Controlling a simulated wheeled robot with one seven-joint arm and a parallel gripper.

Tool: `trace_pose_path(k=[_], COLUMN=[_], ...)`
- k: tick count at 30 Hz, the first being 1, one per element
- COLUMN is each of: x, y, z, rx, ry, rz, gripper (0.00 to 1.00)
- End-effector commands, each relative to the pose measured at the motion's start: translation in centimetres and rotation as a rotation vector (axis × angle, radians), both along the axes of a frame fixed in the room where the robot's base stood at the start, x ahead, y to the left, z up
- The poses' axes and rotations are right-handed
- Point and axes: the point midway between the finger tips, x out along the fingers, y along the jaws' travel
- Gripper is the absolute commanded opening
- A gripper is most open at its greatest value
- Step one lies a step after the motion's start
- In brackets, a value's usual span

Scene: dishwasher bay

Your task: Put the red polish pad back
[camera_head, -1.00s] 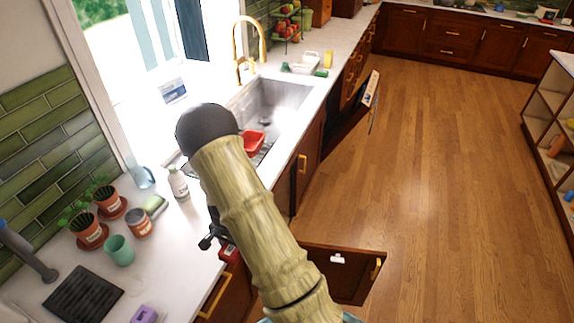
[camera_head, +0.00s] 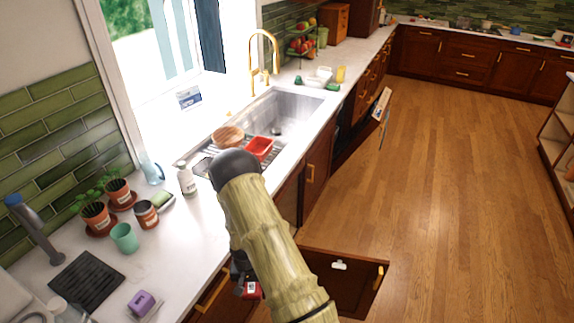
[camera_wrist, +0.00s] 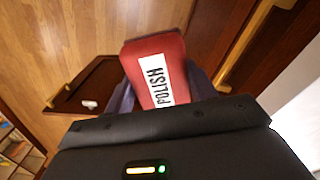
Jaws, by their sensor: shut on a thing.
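The red polish pad (camera_wrist: 150,52) has a white label reading POLISH. My gripper (camera_wrist: 160,88) is shut on it, with dark fingers along its two sides in the wrist view. In the head view, a small red part of the pad (camera_head: 252,291) shows beside my arm, in front of the counter edge. The rest of my gripper there is mostly hidden by my arm. The pad is in the air by the cabinet fronts. An open wooden cabinet door (camera_head: 341,283) stands to its right, with a small white holder (camera_head: 339,265) on it.
The counter (camera_head: 190,235) carries a purple sponge (camera_head: 141,301), a black mat (camera_head: 87,281), a teal cup (camera_head: 124,238) and potted plants (camera_head: 97,217). A sink (camera_head: 290,108) lies beyond. Another door (camera_head: 381,106) stands open farther off. The wooden floor (camera_head: 450,200) is clear.

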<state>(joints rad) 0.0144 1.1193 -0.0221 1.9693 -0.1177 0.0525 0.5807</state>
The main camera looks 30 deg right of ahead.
Motion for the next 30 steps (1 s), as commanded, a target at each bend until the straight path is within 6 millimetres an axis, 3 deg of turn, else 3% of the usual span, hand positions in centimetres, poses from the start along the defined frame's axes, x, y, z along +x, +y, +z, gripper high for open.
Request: trace_pose_path(k=[1,9,12,30], x=[-0.3,-2.2,-2.7,-2.8], y=[0.1,1.5,1.8,2.0], z=[-1.8,-10.4,-11.9,-12.0], rx=[0.001,0.016,0.022,0.025], ry=[0.005,0.008,0.008,0.007], rz=[0.044,0.388,0.468,0.489], gripper=[0.31,0.31,0.31,0.31])
